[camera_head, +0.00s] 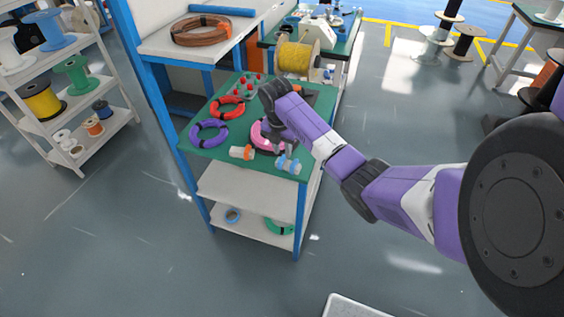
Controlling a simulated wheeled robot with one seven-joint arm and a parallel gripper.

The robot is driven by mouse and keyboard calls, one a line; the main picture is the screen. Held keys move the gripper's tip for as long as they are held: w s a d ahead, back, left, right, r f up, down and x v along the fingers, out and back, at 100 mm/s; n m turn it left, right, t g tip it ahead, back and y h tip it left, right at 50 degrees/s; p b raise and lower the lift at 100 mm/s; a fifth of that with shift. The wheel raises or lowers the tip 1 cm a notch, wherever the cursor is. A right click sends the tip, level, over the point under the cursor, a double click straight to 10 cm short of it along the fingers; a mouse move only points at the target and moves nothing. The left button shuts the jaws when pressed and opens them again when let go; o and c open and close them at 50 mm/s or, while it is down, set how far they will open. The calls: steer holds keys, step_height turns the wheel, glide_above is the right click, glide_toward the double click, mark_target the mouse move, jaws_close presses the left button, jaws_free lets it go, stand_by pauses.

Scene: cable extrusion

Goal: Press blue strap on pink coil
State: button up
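The pink coil (257,137) lies on the green top of the workbench (215,152), partly covered by the end of my purple arm. My gripper (270,132) is a small dark shape low over the coil. Its fingers are too small and too hidden to tell if they are open or touch the coil. A blue strap on the coil cannot be made out. A small blue and white piece (288,164) lies at the front right of the bench top, apart from the coil.
An orange and white piece (241,152) lies left of the blue one. A purple coil (209,133) and a red coil (227,107) lie to the left. A tray with red items (249,86) and a yellow spool (296,57) stand behind.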

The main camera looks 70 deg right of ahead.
steer(key=shift+f+b, duration=0.65)
steer(key=shift+f, duration=0.75)
steer(key=shift+r+p, duration=0.2)
steer(key=shift+p, duration=0.25)
stand_by(0.5)
jaws_close()
step_height(320, 180, up, 8)
steer(key=p, duration=0.8)
steer(key=shift+w+a, duration=0.1)
